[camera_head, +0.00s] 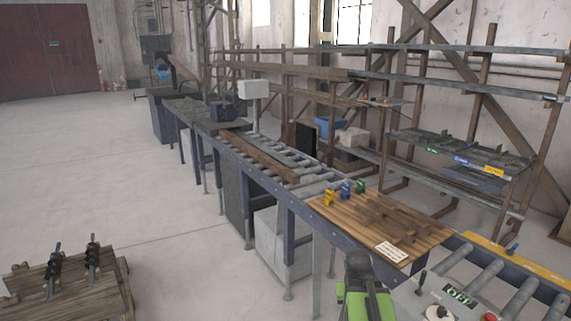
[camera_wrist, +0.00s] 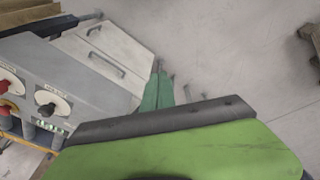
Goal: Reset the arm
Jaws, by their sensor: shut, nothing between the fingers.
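My gripper (camera_wrist: 157,75) shows in the wrist view as a narrow green tapered shape in the middle, pointing up the picture, shut and empty. Behind it is a grey control cabinet with pale drawers (camera_wrist: 100,55). A wide green part of my own arm with a dark edge fills the bottom of that view. In the head view, a green and black part of my arm stands at the bottom centre, beside the roller conveyor. The gripper's fingertips cannot be made out there.
A wooden board (camera_head: 375,215) with small yellow, blue and green pieces lies on the conveyor (camera_head: 290,195). A control panel (camera_head: 440,300) stands right of my arm. Dark augers (camera_head: 55,268) stand on a wooden pallet (camera_head: 105,290) at left. Shelving (camera_head: 460,150) is behind.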

